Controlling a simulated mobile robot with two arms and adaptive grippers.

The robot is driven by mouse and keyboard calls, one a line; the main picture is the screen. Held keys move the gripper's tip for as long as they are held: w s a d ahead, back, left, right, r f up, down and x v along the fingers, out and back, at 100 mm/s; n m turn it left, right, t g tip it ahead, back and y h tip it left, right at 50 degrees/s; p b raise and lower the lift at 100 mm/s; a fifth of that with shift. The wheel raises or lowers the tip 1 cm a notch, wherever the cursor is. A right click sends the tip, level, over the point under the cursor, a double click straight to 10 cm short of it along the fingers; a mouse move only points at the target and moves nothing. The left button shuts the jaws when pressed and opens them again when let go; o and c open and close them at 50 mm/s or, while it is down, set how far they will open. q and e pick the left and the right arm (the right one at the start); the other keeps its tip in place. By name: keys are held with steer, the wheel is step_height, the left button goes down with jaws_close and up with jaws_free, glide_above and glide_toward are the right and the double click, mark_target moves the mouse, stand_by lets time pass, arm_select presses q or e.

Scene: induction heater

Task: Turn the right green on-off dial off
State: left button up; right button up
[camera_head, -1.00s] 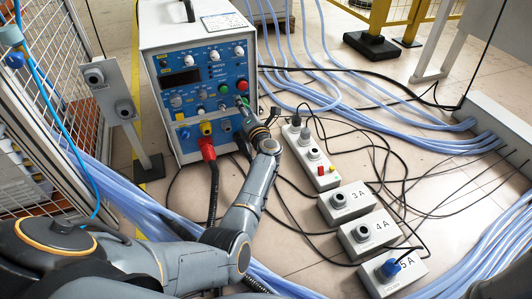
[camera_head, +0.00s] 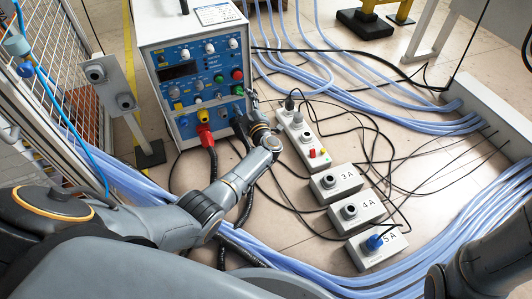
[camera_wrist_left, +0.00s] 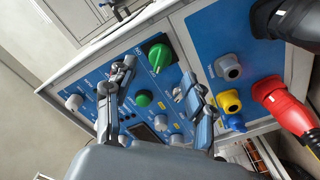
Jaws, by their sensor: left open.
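The blue-panelled heater unit (camera_head: 196,65) stands at upper centre in the head view. Its right green dial (camera_head: 238,90) is at the panel's right edge, small in this view. In the left wrist view the green dial (camera_wrist_left: 159,57) shows large on a dark square base, its raised handle close to upright in the picture. My left gripper (camera_head: 251,99) is by the panel's right edge; in the wrist view its open fingers (camera_wrist_left: 157,74) stand on either side of the dial, with no clear contact. My right gripper is out of view.
A round green button (camera_wrist_left: 143,99) is close to the dial. Red (camera_wrist_left: 284,100) and black plugs stick out of the panel, with a yellow socket (camera_wrist_left: 228,101) nearby. Boxes marked 3A, 4A and 5A (camera_head: 377,248) and loose cables lie on the floor to the right.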

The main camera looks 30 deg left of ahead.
arm_select(q)
steer(key=s+d+r+m+h+p, duration=0.2)
steer(key=s+d+m+h+p, duration=1)
steer(key=p, duration=1.7)
steer(key=shift+s+d+r+m+t, duration=0.3)
steer(key=shift+s+d+m, duration=0.7)
steer(key=shift+s+d, duration=2.4)
steer(key=shift+s+a+f, duration=0.1)
steer(key=shift+s+a, duration=0.2)
